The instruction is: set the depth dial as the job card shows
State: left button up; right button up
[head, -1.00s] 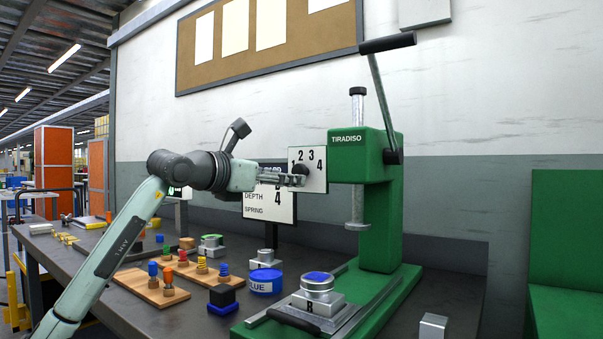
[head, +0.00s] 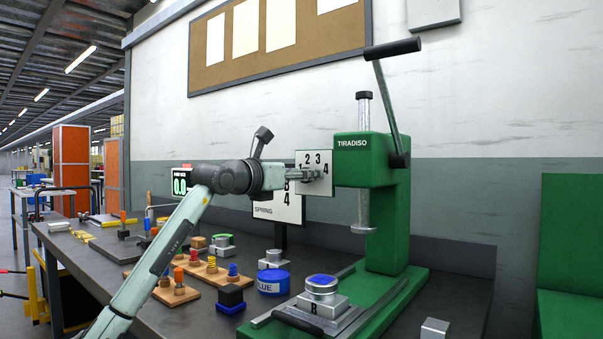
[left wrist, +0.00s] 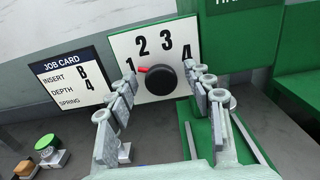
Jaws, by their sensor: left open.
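The depth dial is a black knob (left wrist: 160,85) with a red pointer on a white plate (left wrist: 136,47) numbered 1 to 4. The pointer is turned up-left, towards the 1. The plate also shows in the head view (head: 309,158) on the green press (head: 362,160). The job card (left wrist: 75,80) reads insert B, depth 4; its spring entry cannot be read. In the head view the card (head: 264,209) is partly behind my left gripper (head: 318,176). That gripper (left wrist: 163,86) is open, its fingers on either side of the knob; contact cannot be told.
The press lever (head: 385,95) rises above the dial. A block marked B (head: 318,301) with a blue top sits on the press base.

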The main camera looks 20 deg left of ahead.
pick_arm(q)
jog(key=c, duration=1.1)
jog(key=shift+c, duration=0.2)
